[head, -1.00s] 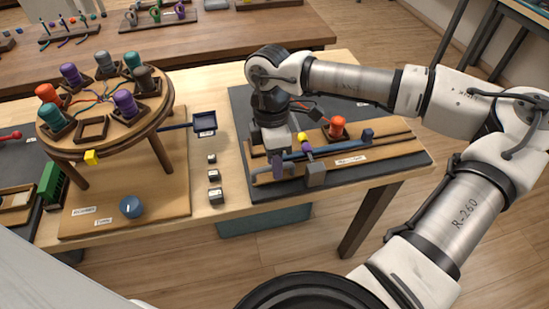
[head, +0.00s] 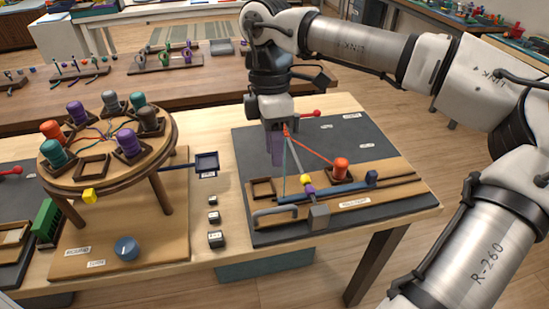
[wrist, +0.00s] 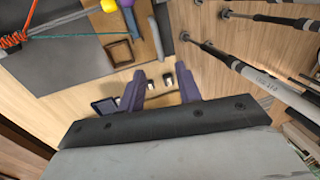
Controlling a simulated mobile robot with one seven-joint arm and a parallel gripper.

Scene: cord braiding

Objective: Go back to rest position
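My gripper (head: 276,148) is raised above the back left of the dark mat (head: 390,163) on the right of the table, pointing down. In the wrist view its two purple fingers (wrist: 168,92) stand apart with nothing between them. A red cord (head: 315,150), a teal cord and a grey cord fan out below a point beside the fingers. The red cord leads to an orange-red bobbin (head: 341,168) on the wooden stand (head: 385,192). Where the cords meet is partly hidden by the gripper.
The round braiding stand (head: 75,178) with several coloured bobbins and one empty square holder (head: 93,167) stands at left. Small dark blocks (head: 213,217) and a blue tray (head: 206,162) lie between it and the mat. Another bench (head: 190,85) stands behind.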

